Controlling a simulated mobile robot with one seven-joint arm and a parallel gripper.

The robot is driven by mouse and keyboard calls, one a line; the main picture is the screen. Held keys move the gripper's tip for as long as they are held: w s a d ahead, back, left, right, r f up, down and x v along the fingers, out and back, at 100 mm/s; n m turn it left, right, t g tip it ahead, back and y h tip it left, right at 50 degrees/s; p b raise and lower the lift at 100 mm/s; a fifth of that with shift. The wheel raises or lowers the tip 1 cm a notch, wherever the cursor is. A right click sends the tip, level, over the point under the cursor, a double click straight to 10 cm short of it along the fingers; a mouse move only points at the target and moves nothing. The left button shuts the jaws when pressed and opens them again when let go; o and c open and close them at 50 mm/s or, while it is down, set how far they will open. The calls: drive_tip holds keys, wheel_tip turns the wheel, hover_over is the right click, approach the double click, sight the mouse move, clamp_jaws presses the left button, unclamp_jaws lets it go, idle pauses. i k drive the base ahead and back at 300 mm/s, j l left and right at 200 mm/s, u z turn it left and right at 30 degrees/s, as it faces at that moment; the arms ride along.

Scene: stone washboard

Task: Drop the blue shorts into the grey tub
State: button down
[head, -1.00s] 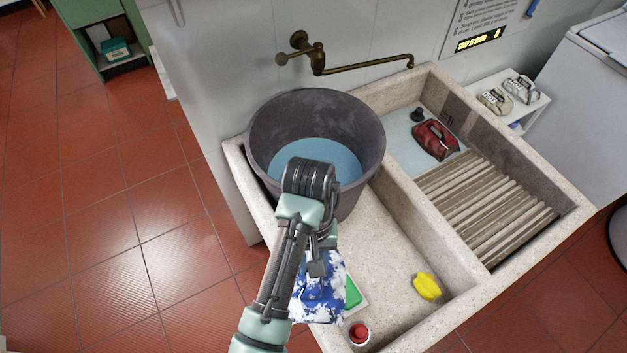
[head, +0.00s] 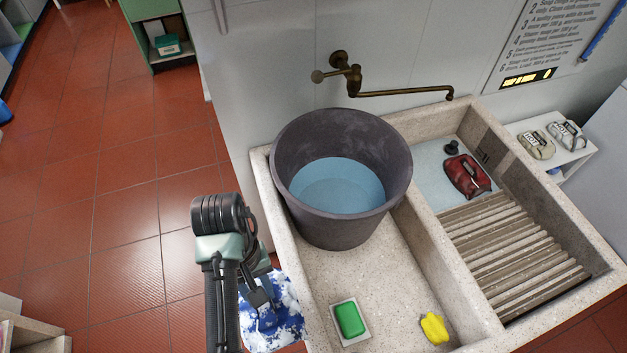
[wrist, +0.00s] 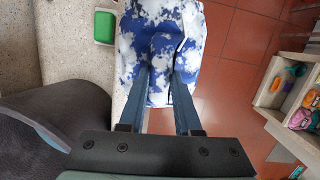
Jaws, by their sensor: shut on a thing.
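The blue and white patterned shorts (head: 272,318) hang from my gripper (head: 258,292), to the left of the stone sink's left edge. In the wrist view the shorts (wrist: 160,35) are pinched between the two fingers of my gripper (wrist: 167,75). The grey tub (head: 330,230) stands upright in the back left of the sink's left basin, with blue water (head: 338,185) in it. My gripper is outside the tub, in front of it and to its left. The tub's dark rim also shows at lower left in the wrist view (wrist: 60,108).
The left basin holds a green block on a white dish (head: 349,320) and a yellow item (head: 434,328). A brass tap (head: 400,93) reaches over behind the tub. A ribbed washboard (head: 515,250) and a red item (head: 467,177) are in the right basin.

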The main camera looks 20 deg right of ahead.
sight(340, 212)
drive_tip(key=k+l+u, duration=0.1)
drive_tip(key=l, duration=0.3)
drive_tip(key=l+u, duration=0.1)
drive_tip(key=l, duration=0.25)
drive_tip(key=k+l, duration=0.15)
drive_tip(key=l, duration=0.2)
drive_tip(key=k+l+u, duration=0.15)
drive_tip(key=l, duration=0.25)
drive_tip(key=k+l+u, duration=0.1)
drive_tip(key=l, duration=0.25)
